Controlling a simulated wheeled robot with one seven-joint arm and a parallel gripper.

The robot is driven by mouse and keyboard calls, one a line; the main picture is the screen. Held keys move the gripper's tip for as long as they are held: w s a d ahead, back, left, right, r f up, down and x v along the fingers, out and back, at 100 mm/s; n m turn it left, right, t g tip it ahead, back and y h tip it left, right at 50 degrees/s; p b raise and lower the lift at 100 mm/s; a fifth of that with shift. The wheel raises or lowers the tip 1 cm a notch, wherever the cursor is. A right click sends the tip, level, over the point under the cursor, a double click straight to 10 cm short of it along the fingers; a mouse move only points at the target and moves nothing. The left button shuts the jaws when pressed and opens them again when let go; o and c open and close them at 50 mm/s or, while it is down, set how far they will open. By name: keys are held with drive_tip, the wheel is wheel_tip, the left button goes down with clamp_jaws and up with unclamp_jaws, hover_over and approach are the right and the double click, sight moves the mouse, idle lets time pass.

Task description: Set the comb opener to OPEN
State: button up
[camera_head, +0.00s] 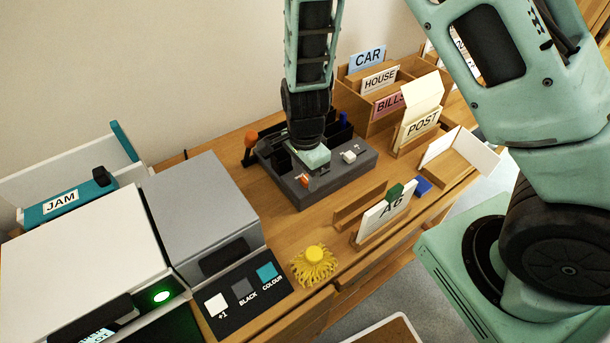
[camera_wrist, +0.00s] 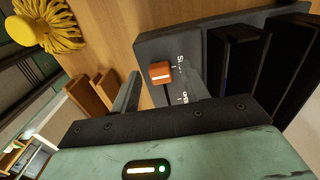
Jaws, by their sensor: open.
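The comb opener (camera_head: 345,175) is a dark grey machine on the wooden desk. Its small orange slider knob (camera_head: 304,181) shows at the near left of its top face. In the wrist view the orange knob (camera_wrist: 161,73) sits beside the label starting with "S", with a partly hidden label (camera_wrist: 185,98) that seems to read OPEN closer to my gripper's palm. Contact cannot be told. In the head view my gripper (camera_head: 312,165) hangs over the machine and hides part of it.
An orange-tipped lever (camera_head: 251,137) stands at the machine's left, and a white switch (camera_head: 348,156) is on its top. Card holders (camera_head: 375,215) and a yellow tasselled thing (camera_head: 314,260) lie in front. A wooden letter sorter (camera_head: 375,120) stands behind right. A grey machine (camera_head: 200,205) is left.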

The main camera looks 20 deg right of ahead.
sight(327, 172)
drive_tip(key=shift+f, duration=0.25)
clamp_jaws()
drive_tip(key=d, duration=0.3)
drive_tip(key=w+d, duration=0.1)
drive_tip(key=d, duration=0.2)
drive_tip(key=shift+w+d, duration=0.15)
drive_tip(key=shift+d, duration=0.1)
unclamp_jaws()
drive_tip(key=shift+r, duration=0.15)
